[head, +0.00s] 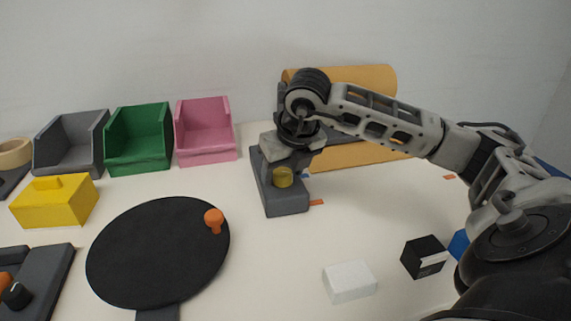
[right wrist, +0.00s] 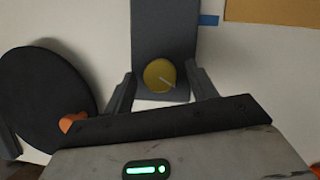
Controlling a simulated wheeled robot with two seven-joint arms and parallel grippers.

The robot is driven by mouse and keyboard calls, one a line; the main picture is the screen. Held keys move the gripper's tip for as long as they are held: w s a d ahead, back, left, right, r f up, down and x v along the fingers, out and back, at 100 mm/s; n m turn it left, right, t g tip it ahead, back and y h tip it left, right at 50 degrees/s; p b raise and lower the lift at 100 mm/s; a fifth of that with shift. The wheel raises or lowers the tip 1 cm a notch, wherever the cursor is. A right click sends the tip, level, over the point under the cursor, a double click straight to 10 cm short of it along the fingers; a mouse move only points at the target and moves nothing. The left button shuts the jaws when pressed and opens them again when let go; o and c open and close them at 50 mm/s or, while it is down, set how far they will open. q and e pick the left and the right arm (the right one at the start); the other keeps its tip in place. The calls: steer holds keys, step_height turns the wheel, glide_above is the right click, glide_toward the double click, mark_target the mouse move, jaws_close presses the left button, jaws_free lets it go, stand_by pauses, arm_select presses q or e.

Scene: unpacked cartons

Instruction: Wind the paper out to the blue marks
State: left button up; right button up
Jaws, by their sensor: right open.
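The brown paper roll (head: 375,78) stands at the back, partly behind my right arm, with a sheet of paper (head: 350,156) coming down onto the table. The paper's corner (right wrist: 270,10) shows in the right wrist view, beside a blue mark (right wrist: 209,20). That blue mark (head: 306,175) is small in the head view. A yellow round knob (head: 283,178) with a white line sits on a grey base (head: 286,205). My right gripper (right wrist: 161,88) is open, its fingers on either side of the knob (right wrist: 159,75); contact cannot be told. My left gripper is out of view.
Grey, green and pink bins (head: 205,145) line the back left. A yellow box (head: 54,205) and a black turntable (head: 150,255) with an orange peg lie left. White (head: 349,283) and black (head: 424,258) blocks lie front right. Orange marks (head: 317,202) dot the table.

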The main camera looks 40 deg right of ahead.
steer(key=p+v, duration=0.2)
steer(key=v, duration=1.4)
steer(key=shift+w+p, duration=0.1)
steer(key=shift+p, duration=0.2)
